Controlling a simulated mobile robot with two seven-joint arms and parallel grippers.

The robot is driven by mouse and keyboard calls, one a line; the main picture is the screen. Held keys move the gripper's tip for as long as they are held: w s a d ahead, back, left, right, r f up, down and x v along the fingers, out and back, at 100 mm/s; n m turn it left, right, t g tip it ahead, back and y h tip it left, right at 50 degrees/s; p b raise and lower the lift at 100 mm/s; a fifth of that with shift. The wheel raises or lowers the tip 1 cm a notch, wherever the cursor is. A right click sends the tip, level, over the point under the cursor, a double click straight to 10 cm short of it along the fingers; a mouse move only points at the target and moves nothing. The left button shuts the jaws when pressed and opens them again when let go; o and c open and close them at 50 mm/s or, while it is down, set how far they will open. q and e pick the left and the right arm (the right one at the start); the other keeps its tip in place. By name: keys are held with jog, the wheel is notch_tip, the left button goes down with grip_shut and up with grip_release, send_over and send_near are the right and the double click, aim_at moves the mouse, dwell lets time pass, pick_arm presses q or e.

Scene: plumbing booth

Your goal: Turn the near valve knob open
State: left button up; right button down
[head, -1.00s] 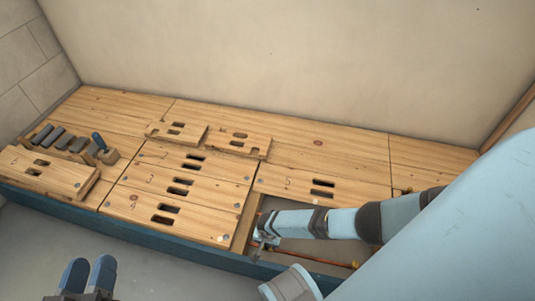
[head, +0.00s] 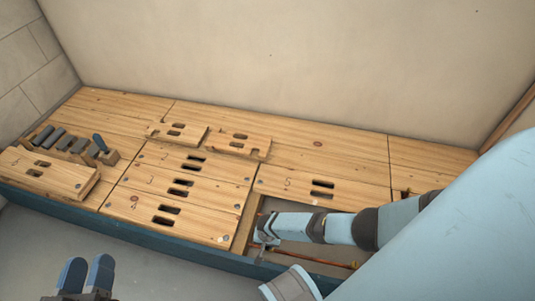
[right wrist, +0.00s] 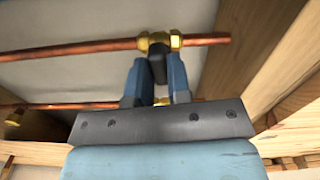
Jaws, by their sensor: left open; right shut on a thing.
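In the right wrist view, a brass valve (right wrist: 158,42) sits on a copper pipe (right wrist: 80,50) inside the open floor bay. Its dark knob (right wrist: 157,67) is between the blue fingers of my right gripper (right wrist: 156,76), which is shut on it. The knob's exact angle is hard to read because the fingers partly cover it. In the head view my right gripper (head: 265,237) reaches down into the bay, and the valve is too small to make out there. My left gripper (head: 87,273) is open and empty, low over the grey floor at the left.
The bay has wooden joists (right wrist: 260,62) close to the right of the valve. A second copper pipe (right wrist: 60,106) with brass fittings runs lower in the wrist view. Numbered floor panels (head: 180,182) surround the bay.

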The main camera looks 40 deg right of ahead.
jog(key=shift+n, duration=0.8)
jog(key=shift+n+p, duration=0.35)
jog(key=shift+n, duration=0.55)
jog(key=n, duration=0.6)
jog(key=shift+s, duration=0.1)
jog(key=n, duration=0.4)
jog(key=shift+n, duration=0.3)
pick_arm(q)
jog(key=shift+r+t, duration=0.3)
jog(key=shift+r, duration=0.2)
pick_arm(e)
jog(key=shift+n, duration=1.5)
jog(key=c, duration=1.1)
grip_release()
jog(key=shift+o, duration=0.2)
